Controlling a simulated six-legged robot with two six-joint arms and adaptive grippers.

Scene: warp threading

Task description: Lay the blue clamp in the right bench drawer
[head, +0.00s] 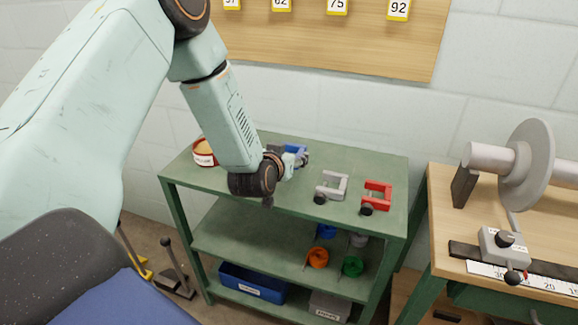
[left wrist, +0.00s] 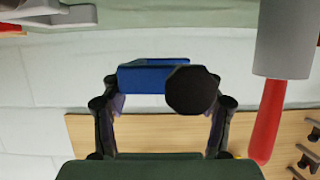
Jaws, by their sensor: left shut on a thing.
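The blue clamp (head: 296,149) is at the back of the green shelf unit's top, partly hidden by my left gripper (head: 284,160). In the left wrist view the clamp (left wrist: 152,76) sits between the two fingers of my left gripper (left wrist: 165,100), its round black knob toward the right finger. My left gripper is shut on it. Whether the clamp touches the shelf top cannot be told. The wooden bench (head: 442,215) stands at the right, with a dark green part (head: 490,299) under its top; an open drawer cannot be made out. My right gripper is not in view.
A grey clamp (head: 332,186) and a red clamp (head: 376,196) stand on the shelf top (head: 250,196), right of my gripper. A red-rimmed tub (head: 204,153) is at the left. The bench carries a grey roller with a disc (head: 528,165) and a ruler (head: 540,283).

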